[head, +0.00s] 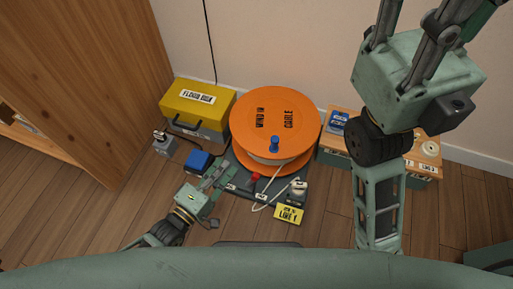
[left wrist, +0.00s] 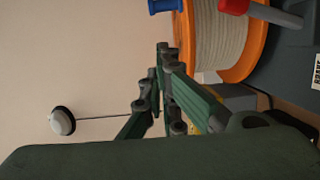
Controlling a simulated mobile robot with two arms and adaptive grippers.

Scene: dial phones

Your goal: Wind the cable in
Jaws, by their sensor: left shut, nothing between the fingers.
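The orange cable reel (head: 262,110), marked "WIND IN CABLE", stands on a dark base (head: 244,193) against the wall. A blue knob (head: 274,143) stands up near its front edge; the knob also shows in the left wrist view (left wrist: 166,6). Pale cable (left wrist: 218,38) is wound inside the reel, and a loose white length (head: 268,199) runs out at the front. A red-tipped lever (head: 253,178) is on the base. My left gripper (head: 222,170) is shut and empty, left of the reel and lever. My right gripper's fingers run off the top edge; their tips are hidden.
A yellow-topped floor box (head: 198,96) stands left of the reel, with a blue block (head: 199,161) in front. A wooden unit (head: 408,167) stands at the right, partly behind my right arm. A yellow tag (head: 289,213) lies at the base's front. Bare floor is in front.

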